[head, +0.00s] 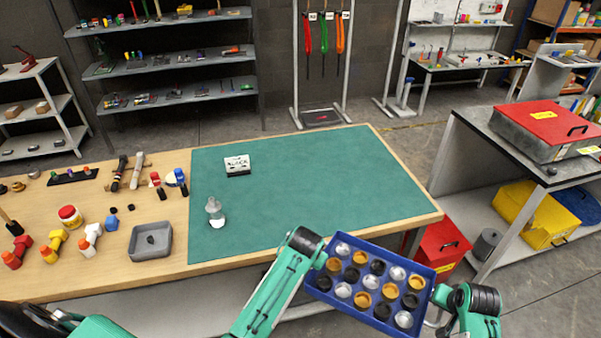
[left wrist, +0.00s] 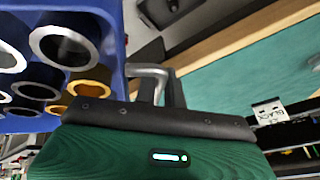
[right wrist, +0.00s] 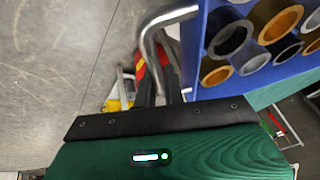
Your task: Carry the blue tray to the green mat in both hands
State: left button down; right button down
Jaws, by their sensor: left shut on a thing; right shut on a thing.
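The blue tray (head: 363,318) holds several round cups in orange, black and silver. It is held in the air in front of the table's near right corner, and looks tilted in the head view. My left gripper (head: 318,262) is shut on the tray's left side, at a metal handle (left wrist: 150,72). My right gripper (head: 440,294) is shut on the right side, at another metal handle (right wrist: 165,18). The fingertips are partly hidden in both wrist views. The green mat (head: 310,190) lies flat on the wooden table, beyond the tray.
The mat's middle and right are clear. A grey dish (head: 150,241) and several small items lie left of it. A grey bench (head: 490,135) stands right.

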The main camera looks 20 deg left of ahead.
aim_at(356, 189)
jog(key=i+j, duration=0.25)
jog(key=i, duration=0.2)
jog(key=i+j, duration=0.25)
jog(key=i, duration=0.25)
jog(key=i+j, duration=0.25)
jog(key=i, duration=0.2)
